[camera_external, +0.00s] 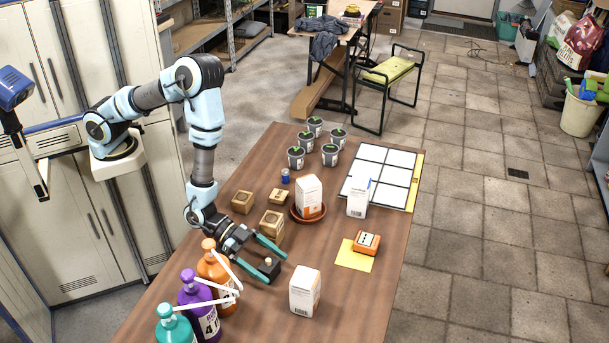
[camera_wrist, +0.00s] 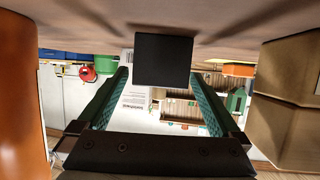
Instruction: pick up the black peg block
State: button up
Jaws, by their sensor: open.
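The black peg block (camera_external: 270,268) is a small dark block standing on the wooden table, with a small pale spot on its top. In the external view my gripper (camera_external: 278,269) is low over the table, its two green fingers open on either side of the block. In the wrist view the block (camera_wrist: 163,60) shows as a plain black square between the fingertips of my gripper (camera_wrist: 158,74), with visible gaps at both sides. Nothing is held. Whether a finger touches the block cannot be seen.
Orange (camera_external: 215,268), purple (camera_external: 197,305) and teal (camera_external: 175,328) pump bottles stand in front. Cardboard boxes (camera_external: 271,226) are close behind the gripper. The table's right front (camera_external: 365,305) is clear.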

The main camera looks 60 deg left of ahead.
jog(key=shift+c, duration=0.4)
jog(key=c, duration=1.3)
jog(key=shift+r, duration=0.15)
